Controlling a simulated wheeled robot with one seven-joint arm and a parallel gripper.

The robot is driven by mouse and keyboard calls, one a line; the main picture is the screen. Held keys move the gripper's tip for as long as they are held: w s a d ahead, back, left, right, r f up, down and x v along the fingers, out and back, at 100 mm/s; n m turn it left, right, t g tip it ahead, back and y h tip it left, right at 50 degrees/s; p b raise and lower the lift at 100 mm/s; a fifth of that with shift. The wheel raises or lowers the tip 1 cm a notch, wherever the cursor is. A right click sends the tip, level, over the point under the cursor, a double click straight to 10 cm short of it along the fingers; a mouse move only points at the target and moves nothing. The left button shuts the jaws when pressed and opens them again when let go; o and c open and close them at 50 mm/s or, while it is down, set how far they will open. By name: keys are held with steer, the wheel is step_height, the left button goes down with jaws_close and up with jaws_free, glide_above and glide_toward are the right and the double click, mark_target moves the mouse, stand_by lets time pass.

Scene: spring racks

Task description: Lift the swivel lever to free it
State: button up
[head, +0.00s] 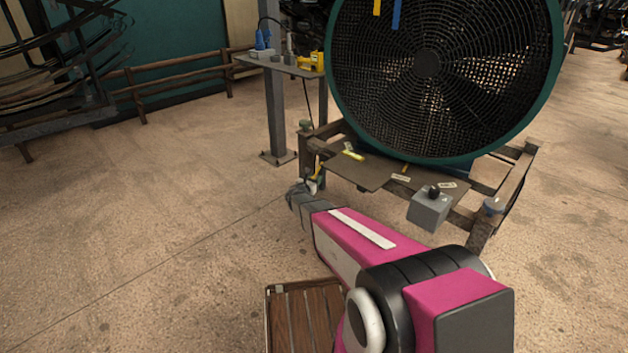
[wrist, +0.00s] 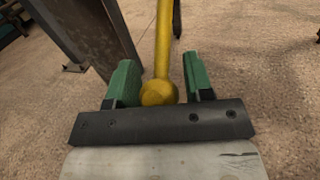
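The swivel lever (wrist: 163,40) is a yellow rod with a round yellow knob (wrist: 158,93) at its near end. In the wrist view the knob sits between the two green fingers of my gripper (wrist: 159,72). A gap shows on each side of the knob, so the gripper is open around it and not clamped. In the head view a small yellow part of the lever (head: 314,183) shows beside my gripper (head: 300,190), at the left front corner of the fan stand. My arm and gripper hide most of that spot.
A large round fan (head: 428,62) with a green rim stands on a rusty frame (head: 372,177). A grey box with a black knob (head: 430,210) is at its front. A small table (head: 290,68) stands behind on the left. A slatted wooden crate (head: 305,322) lies below my arm. Floor is open left.

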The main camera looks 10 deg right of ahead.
jaws_close()
steer(key=shift+s+r, duration=0.1)
steer(key=shift+s+a+r+m+g+y, duration=0.2)
steer(key=shift+s+a+r+g+y, duration=0.15)
steer(key=shift+r+g, duration=0.2)
steer(key=shift+s+a+r+m+g+y, duration=0.2)
steer(key=shift+a+r+g+y, duration=0.25)
steer(key=shift+g, duration=0.1)
steer(key=shift+s+a+r+g+y, duration=0.15)
steer(key=shift+a+r+g+y, duration=0.05)
steer(key=shift+r+g+y, duration=0.2)
steer(key=shift+s+a+r+g+y, duration=0.15)
steer(key=shift+r+g+y, duration=0.15)
steer(key=shift+r+y, duration=0.15)
step_height(320, 180, up, 8)
steer(key=m+g+y, duration=0.1)
steer(key=g+y, duration=0.4)
steer(key=y, duration=0.1)
steer(key=shift+m, duration=0.4)
steer(key=shift+w+a, duration=0.1)
